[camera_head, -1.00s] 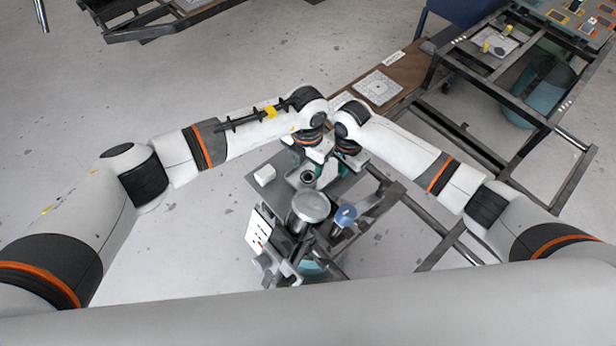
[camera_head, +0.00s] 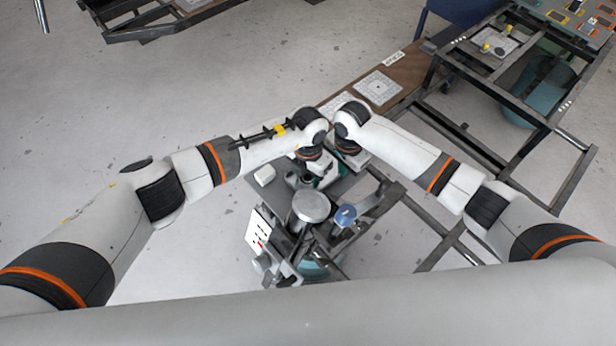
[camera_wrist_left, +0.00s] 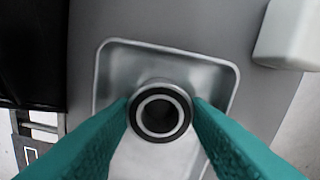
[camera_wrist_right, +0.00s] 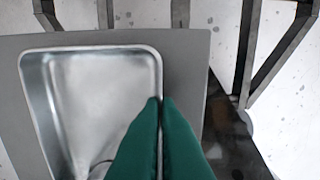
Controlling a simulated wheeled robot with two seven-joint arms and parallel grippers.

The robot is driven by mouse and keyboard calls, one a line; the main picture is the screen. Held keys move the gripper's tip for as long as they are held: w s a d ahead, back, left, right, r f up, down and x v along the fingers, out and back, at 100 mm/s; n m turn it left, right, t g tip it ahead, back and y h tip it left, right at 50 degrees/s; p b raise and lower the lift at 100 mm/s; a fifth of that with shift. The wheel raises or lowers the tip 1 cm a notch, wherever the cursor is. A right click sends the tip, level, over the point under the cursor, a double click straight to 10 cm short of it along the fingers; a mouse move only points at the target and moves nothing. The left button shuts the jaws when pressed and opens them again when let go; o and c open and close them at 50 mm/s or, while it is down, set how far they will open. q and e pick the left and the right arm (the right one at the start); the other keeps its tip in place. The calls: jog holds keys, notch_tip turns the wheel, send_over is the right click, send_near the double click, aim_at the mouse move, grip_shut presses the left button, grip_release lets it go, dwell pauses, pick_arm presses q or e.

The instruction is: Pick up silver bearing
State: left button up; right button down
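The silver bearing (camera_wrist_left: 160,112), a ring with a dark band and a dark hole, sits in a shiny metal tray (camera_wrist_left: 215,75) in the left wrist view. My left gripper (camera_wrist_left: 161,102) has its teal fingers apart, one on each side of the bearing. Their tips are at or very near its rim; I cannot tell if they press on it. My right gripper (camera_wrist_right: 160,100) has its teal fingers together with nothing between them, over the right edge of the tray, which also shows in the right wrist view (camera_wrist_right: 100,85).
A white block (camera_wrist_left: 290,35) lies right of the tray in the left wrist view. In the head view, a round metal disc (camera_head: 311,207) and a blue-topped part (camera_head: 345,215) stand just nearer than the tray. A brown table (camera_head: 405,72) with a white plate (camera_head: 378,88) lies beyond.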

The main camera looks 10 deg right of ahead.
aim_at(308, 177)
pick_arm(q)
jog(key=shift+r, duration=0.1)
notch_tip(308, 177, up, 10)
dwell(0.4)
pick_arm(e)
jog(key=c, duration=1.6)
grip_release()
jog(key=shift+r, duration=0.1)
notch_tip(308, 177, up, 12)
jog(key=shift+f, duration=0.1)
